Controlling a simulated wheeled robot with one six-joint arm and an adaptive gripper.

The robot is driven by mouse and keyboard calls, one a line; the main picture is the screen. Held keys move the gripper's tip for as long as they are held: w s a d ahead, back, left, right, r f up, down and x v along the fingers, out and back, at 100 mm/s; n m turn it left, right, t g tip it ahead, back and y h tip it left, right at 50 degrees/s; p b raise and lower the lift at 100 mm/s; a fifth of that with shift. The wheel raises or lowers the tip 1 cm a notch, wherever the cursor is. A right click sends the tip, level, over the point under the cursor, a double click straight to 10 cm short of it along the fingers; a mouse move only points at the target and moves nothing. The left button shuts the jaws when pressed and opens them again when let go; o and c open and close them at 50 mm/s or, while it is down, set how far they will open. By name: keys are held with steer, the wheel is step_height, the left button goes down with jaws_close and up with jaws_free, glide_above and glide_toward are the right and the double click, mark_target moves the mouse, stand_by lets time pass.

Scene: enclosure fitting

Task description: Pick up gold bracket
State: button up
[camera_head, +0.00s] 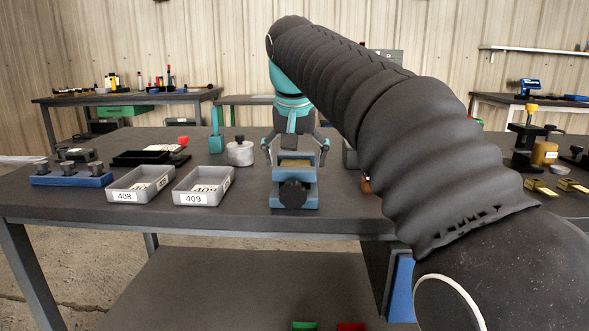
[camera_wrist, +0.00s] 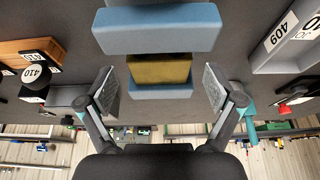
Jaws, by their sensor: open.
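A gold block-like piece (camera_wrist: 160,69) sits between the jaws of a blue vise (camera_wrist: 158,30) in the wrist view. In the head view, the vise (camera_head: 295,201) stands near the front edge of the table, with a little of the gold piece (camera_head: 295,163) showing on top. My gripper (camera_head: 296,152) is open above the vise. In the wrist view, its fingers (camera_wrist: 160,82) are spread on either side of the gold piece, apart from it. Two flat gold brackets (camera_head: 540,187) (camera_head: 573,186) lie at the right of the table.
Grey bins labelled 408 (camera_head: 140,184) and 409 (camera_head: 203,186) stand left of the vise. A blue block with grey knobs (camera_head: 71,178) is at the far left. A grey round container (camera_head: 240,153) stands behind bin 409. My arm hides much of the table's right side.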

steer(key=c, duration=1.4)
steer(key=shift+r, duration=0.1)
steer(key=shift+c, duration=0.2)
